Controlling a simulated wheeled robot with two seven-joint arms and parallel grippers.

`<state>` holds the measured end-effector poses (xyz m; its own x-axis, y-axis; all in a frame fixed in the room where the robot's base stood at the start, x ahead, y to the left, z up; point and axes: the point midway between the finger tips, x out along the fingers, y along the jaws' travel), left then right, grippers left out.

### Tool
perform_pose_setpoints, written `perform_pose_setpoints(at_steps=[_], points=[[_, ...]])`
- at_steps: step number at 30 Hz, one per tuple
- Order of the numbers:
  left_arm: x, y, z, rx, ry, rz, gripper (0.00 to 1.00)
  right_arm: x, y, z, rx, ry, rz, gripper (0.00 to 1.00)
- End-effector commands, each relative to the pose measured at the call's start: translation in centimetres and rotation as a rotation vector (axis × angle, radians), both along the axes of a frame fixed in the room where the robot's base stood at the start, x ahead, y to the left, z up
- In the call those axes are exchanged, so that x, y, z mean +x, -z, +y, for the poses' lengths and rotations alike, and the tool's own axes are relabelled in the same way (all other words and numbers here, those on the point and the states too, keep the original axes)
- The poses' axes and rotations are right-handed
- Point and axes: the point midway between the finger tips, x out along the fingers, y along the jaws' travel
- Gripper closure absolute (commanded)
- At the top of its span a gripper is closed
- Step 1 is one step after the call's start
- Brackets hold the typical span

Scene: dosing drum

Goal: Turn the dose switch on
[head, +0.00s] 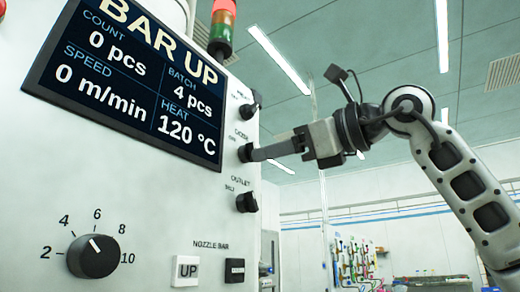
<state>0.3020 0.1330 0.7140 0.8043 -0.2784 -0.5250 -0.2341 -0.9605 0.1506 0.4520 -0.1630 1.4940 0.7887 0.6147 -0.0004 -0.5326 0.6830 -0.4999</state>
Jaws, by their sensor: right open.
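The dose switch (243,153) is a small black knob on the right part of the white panel, under a label that appears to read DOSE. My right gripper (254,154) comes in from the right, with its fingertips at the dose switch. The gripper is open, and its finger overlaps the switch in this view. I cannot tell whether it touches the switch. Part of the knob is hidden behind the finger, and its turned position is hard to read. My left gripper is not in view.
A similar black knob (251,103) sits above and the outlet knob (247,202) below. The display (130,80) reads BAR UP, 0 pcs, 0 m/min, 120 °C.

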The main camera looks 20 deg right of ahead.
Motion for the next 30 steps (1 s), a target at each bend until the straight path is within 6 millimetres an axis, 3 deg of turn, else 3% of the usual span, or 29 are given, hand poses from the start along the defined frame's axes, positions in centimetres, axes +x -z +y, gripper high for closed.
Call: perform_pose_setpoints(at_steps=[7,18,23,30], points=[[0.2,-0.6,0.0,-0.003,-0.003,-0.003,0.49,2.5,0.0,1.9,0.001,0.000,0.002,0.50],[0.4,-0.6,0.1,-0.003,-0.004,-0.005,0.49,2.9,0.0,2.2,0.001,0.000,0.001,0.50],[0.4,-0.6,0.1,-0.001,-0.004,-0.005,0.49,2.9,0.0,2.2,0.001,0.000,0.001,0.92],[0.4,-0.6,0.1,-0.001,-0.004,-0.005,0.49,2.9,0.0,2.2,0.007,0.000,0.004,0.94]])
